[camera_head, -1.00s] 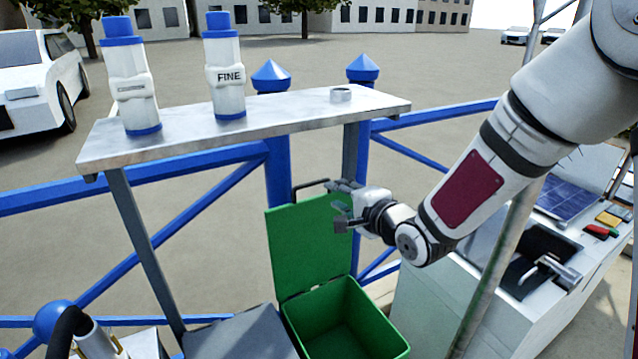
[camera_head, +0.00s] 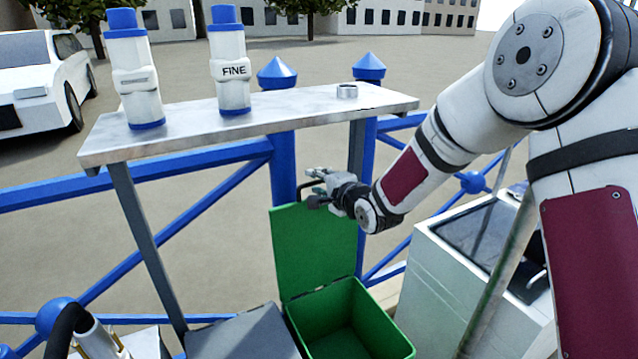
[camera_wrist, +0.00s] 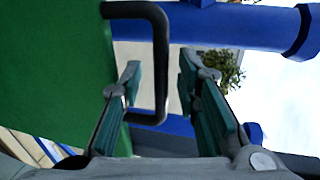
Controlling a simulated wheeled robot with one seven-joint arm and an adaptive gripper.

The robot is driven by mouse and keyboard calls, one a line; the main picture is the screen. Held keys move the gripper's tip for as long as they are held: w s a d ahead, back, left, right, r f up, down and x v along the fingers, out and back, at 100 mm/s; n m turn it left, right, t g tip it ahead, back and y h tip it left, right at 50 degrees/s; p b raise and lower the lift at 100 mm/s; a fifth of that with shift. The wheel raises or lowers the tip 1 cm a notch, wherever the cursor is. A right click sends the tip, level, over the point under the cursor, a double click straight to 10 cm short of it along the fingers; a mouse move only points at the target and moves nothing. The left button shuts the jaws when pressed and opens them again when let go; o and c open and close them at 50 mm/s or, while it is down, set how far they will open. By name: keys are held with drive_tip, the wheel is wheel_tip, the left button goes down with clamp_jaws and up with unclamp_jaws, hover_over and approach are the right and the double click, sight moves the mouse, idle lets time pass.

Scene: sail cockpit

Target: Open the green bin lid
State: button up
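The green bin (camera_head: 350,325) stands below the shelf, and its inside shows from above. Its green lid (camera_head: 312,250) stands up at the back edge, swung open. A dark handle (camera_head: 306,190) sits at the lid's top edge. My gripper (camera_head: 314,190) is at the top right of the lid, beside the handle. In the wrist view the lid (camera_wrist: 50,70) fills the left side and the black handle bar (camera_wrist: 160,65) reaches between my gripper's spread fingers (camera_wrist: 160,85). The fingers are apart, and I see no clamping on the bar.
A metal shelf (camera_head: 290,115) stands above and behind the bin, holding two white-blue bottles (camera_head: 133,70) and a small ring (camera_head: 346,91). Blue railings (camera_head: 210,214) run behind. A grey box (camera_head: 245,335) is left of the bin, and a white cabinet (camera_head: 450,285) is right.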

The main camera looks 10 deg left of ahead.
clamp_jaws()
drive_tip(key=shift+s+d, duration=0.1)
drive_tip(key=s+d+p, duration=0.1)
drive_tip(key=s+d, duration=0.2)
drive_tip(key=s, duration=0.2)
drive_tip(key=shift+s+d+f, duration=0.2)
drive_tip(key=shift+d+f, duration=0.05)
drive_tip(key=shift+d, duration=0.05)
